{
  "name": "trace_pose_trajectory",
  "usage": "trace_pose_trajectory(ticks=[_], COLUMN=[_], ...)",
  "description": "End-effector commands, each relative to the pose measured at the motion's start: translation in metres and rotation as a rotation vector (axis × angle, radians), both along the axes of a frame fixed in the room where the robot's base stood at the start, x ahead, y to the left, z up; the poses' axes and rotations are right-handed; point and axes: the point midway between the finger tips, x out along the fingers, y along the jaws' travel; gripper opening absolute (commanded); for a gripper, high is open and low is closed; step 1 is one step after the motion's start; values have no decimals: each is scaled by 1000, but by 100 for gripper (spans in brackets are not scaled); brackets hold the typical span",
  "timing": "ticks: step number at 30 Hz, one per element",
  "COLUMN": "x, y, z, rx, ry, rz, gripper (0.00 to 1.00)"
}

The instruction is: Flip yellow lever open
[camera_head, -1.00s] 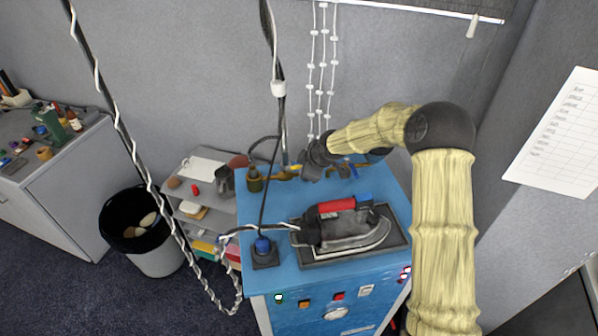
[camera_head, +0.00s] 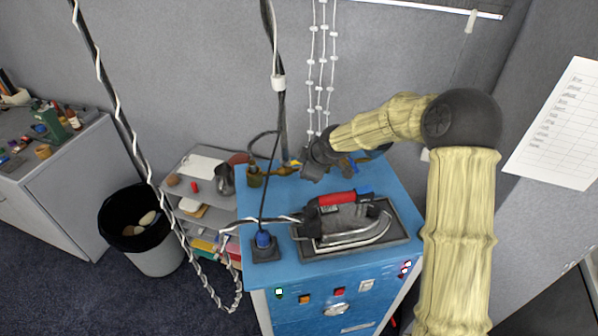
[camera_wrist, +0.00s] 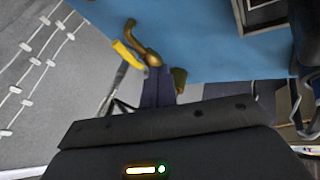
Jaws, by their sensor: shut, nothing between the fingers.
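The yellow lever (camera_head: 295,163) is a small strip at the back edge of the blue cabinet top, beside brass pipe fittings (camera_head: 281,171). In the wrist view the yellow lever (camera_wrist: 127,54) lies slanted, just left of a curved brass fitting (camera_wrist: 150,58). My gripper (camera_wrist: 159,72) is shut and empty. Its dark fingers point at the brass fitting, with the lever a little to their left. Whether they touch the fitting I cannot tell. In the head view my dark wrist is just right of the lever, and the fingertips are hard to make out.
An iron with a red handle (camera_head: 337,198) rests on a dark plate (camera_head: 398,243) in front of my wrist. A dark pole and white beaded cords (camera_head: 322,70) hang behind the cabinet (camera_head: 297,268).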

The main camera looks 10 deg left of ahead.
Motion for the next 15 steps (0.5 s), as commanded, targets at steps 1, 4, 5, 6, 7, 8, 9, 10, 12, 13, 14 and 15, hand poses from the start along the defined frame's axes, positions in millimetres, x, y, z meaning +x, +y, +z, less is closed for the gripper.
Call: trace_pose_trajectory(ticks=[1,4,5,6,7,8,9,10,12,13,14,15], x=[-3,-12,-14,-17,-20,-22,-25,-27,-30,-31,-31,-32], y=[-5,-11,-12,-13,-14,-14,-16,-17,-18,-19,-19,-19], z=[6,22,27,33,38,41,46,50,56,58,59,61], rx=[1,-1,0,2,0,0,0,0,1,1,0,-1], ry=[-2,-2,-2,-1,-2,-1,-1,0,0,0,1,1], rz=[-3,2,2,6,7,10,12,13,15,16,16,18], gripper=[0,0,0,0,0,0,0,0,0,0,0,0])
